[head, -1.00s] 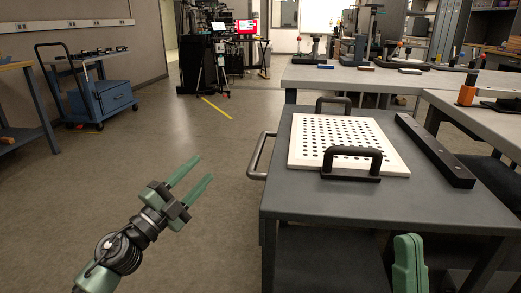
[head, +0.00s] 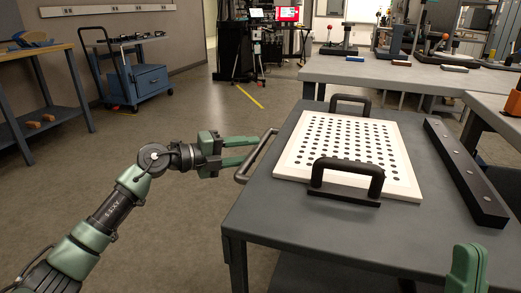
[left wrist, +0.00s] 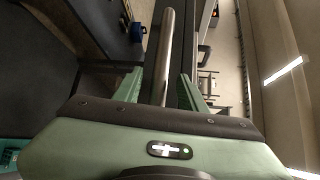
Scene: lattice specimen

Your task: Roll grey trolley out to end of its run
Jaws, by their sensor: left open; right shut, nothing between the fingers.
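The grey trolley (head: 290,215) stands at the right in the head view, with a bent metal push handle (head: 262,158) on its left side. The handle bar also shows in the left wrist view (left wrist: 167,55), running lengthwise between the fingers. My left gripper (head: 252,152) is open at the handle, one finger on each side of the bar, not closed on it.
On the trolley lie a white perforated plate (head: 290,170) with two black handles and a long black bar (head: 465,170). Grey benches (head: 400,76) stand behind. A blue cart (head: 150,80) and a wooden-topped bench (head: 35,48) are at the left. Open floor lies left of the trolley.

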